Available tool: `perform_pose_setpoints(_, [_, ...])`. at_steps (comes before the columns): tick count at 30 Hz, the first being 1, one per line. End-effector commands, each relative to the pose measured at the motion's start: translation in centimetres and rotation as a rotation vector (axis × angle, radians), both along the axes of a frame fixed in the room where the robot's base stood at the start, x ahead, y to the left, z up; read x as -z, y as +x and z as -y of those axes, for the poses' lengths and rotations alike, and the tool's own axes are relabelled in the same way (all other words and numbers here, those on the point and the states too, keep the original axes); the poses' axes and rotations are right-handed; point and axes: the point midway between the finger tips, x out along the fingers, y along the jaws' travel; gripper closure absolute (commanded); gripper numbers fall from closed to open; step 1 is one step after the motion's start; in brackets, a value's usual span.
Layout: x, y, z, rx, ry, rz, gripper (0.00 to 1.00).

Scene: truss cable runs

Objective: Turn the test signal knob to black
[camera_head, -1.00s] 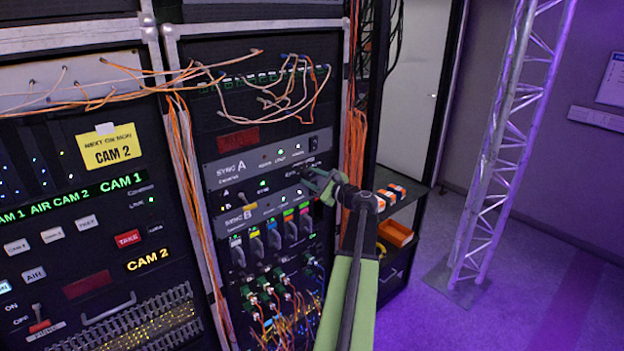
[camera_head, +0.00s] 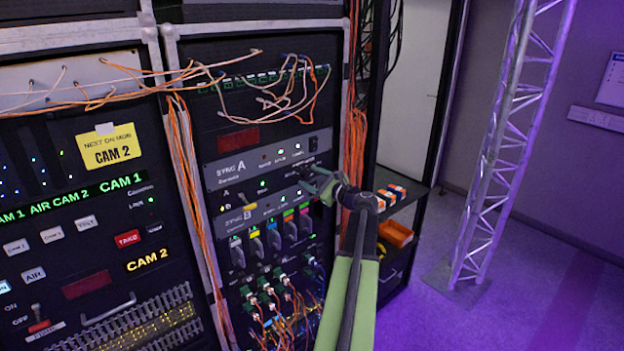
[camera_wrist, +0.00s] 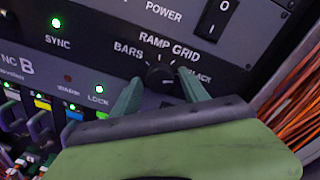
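My gripper (camera_wrist: 157,76) has one finger on each side of the knob, with narrow gaps showing between the fingers and the knob. Which word the knob points at is too small to tell. In the head view my gripper (camera_head: 314,181) is at the right part of the Sync A panel (camera_head: 240,168), and the knob is hard to make out there.
A black power switch (camera_wrist: 215,18) sits above right of the knob. Orange cables (camera_wrist: 295,95) hang close on the right. Coloured-label levers (camera_head: 273,238) and plugged cables lie below. A shelf unit (camera_head: 405,225) and a truss (camera_head: 500,140) stand to the right.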

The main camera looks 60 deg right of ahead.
Motion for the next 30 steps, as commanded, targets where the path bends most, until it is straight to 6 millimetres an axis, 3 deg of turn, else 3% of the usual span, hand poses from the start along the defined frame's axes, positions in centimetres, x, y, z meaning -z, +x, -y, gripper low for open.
perform_pose_setpoints(9, [-0.1, -0.1, 0.0, 0.002, 0.0, 0.001, 0.42])
perform_pose_setpoints(13, [-0.1, -1.2, -0.3, 0.003, -0.001, 0.002, 0.42])
perform_pose_setpoints(30, [-0.7, -15.0, -4.3, 0.004, 0.0, 0.002, 0.42])
